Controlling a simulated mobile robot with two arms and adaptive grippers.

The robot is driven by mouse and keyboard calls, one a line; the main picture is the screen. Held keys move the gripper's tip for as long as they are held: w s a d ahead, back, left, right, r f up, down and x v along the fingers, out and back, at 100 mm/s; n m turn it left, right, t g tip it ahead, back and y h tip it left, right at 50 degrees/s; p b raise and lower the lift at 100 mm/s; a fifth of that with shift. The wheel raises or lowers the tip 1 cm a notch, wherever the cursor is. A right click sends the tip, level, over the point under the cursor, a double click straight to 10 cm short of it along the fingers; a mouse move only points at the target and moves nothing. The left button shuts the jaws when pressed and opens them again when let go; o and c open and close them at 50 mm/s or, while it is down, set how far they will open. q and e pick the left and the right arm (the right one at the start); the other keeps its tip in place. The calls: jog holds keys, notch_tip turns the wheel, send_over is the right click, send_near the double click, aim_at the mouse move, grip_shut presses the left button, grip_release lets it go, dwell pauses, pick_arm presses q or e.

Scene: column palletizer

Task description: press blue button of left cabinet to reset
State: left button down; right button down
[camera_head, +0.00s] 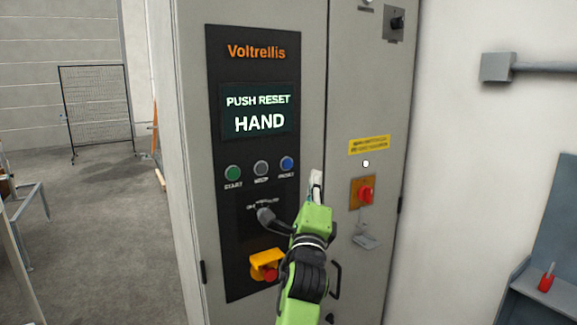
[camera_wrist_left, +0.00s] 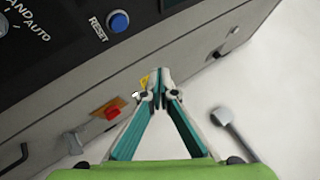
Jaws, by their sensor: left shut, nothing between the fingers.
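The blue reset button (camera_head: 287,163) is on the black panel of the left cabinet (camera_head: 185,120), right of a grey and a green button. It also shows at the top of the left wrist view (camera_wrist_left: 118,21), above a "RESET" label. The display (camera_head: 257,112) reads "PUSH RESET HAND". My left gripper (camera_head: 316,178) is in front of the cabinet, to the right of and slightly below the blue button. Its fingertips meet in the left wrist view (camera_wrist_left: 160,72), shut and empty, apart from the button in the picture. My right gripper is not in view.
A mode selector knob (camera_head: 266,215) and a yellow-and-red switch (camera_head: 266,266) sit lower on the panel. A red emergency button (camera_head: 365,195) is on the right door. A grey wall box (camera_head: 496,67) and a mesh fence (camera_head: 97,105) stand farther off.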

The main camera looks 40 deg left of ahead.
aim_at(287, 164)
pick_arm(q)
jog(key=shift+w, duration=0.1)
jog(key=shift+w+a, duration=0.55)
jog(key=shift+a, duration=0.8)
jog(key=shift+w+a, duration=0.5)
jog(key=shift+a, duration=0.9)
jog(key=shift+w+a, duration=0.55)
jog(key=shift+a, duration=0.8)
jog(key=shift+a, duration=0.1)
jog(key=shift+w+a, duration=0.15)
jog(key=shift+a, duration=0.1)
jog(key=shift+w+a, duration=0.15)
jog(key=shift+a, duration=0.2)
jog(key=shift+d, duration=0.1)
jog(key=shift+s+d, duration=0.3)
jog(key=shift+d, duration=0.3)
